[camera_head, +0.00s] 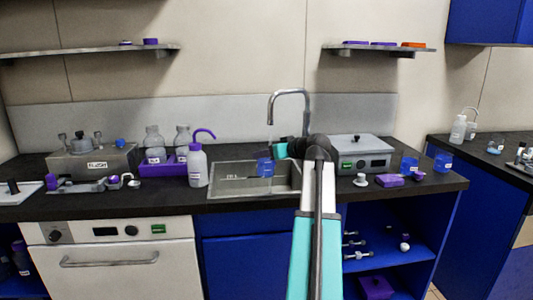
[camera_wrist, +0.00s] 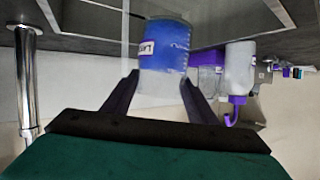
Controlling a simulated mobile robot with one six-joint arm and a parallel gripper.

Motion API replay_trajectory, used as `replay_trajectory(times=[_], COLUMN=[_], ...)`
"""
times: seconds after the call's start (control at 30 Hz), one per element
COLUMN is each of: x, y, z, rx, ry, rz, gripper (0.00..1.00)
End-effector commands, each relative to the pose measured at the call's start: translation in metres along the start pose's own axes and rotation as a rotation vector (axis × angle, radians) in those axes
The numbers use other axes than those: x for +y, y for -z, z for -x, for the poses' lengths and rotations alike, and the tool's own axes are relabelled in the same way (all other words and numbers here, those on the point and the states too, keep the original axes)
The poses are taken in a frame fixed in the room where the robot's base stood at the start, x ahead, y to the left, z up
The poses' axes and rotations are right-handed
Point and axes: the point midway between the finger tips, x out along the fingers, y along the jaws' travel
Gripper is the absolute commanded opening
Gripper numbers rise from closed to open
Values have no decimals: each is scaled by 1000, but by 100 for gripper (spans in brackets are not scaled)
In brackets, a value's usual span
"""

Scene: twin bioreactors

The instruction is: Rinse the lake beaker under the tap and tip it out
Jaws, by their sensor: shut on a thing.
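The lake beaker (camera_head: 265,167), clear with a blue lower part and a white label, is over the sink (camera_head: 226,190) in the head view. My gripper (camera_head: 283,150) reaches it from the right. In the wrist view, which looks upside down, my gripper (camera_wrist: 160,82) is shut on the beaker (camera_wrist: 165,45), a finger on each side, and the beaker looks roughly upright. The label is only partly readable. The tap (camera_head: 289,93) arches over the sink, its spout above the beaker; a faint pale streak hangs below it. The tap post (camera_wrist: 27,80) shows at left in the wrist view.
A white wash bottle (camera_head: 197,168) with a purple spout stands left of the sink, beside bottles in a purple tray (camera_head: 160,168). A grey lidded device (camera_head: 361,152) stands behind my arm on the right. Two blue beakers (camera_head: 409,164) (camera_head: 443,161) stand further right.

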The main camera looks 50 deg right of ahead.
Motion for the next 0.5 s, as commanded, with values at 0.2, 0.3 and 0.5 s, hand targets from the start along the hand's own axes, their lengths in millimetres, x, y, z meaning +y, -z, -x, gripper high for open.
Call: replay_trajectory(times=[0.2,0.3,0.5], x=[1,1,2], y=[5,5,6], z=[2,2,3], rx=[1,0,1], ry=[45,69,113], rz=[-114,-168,-276], gripper=[29,29,29])
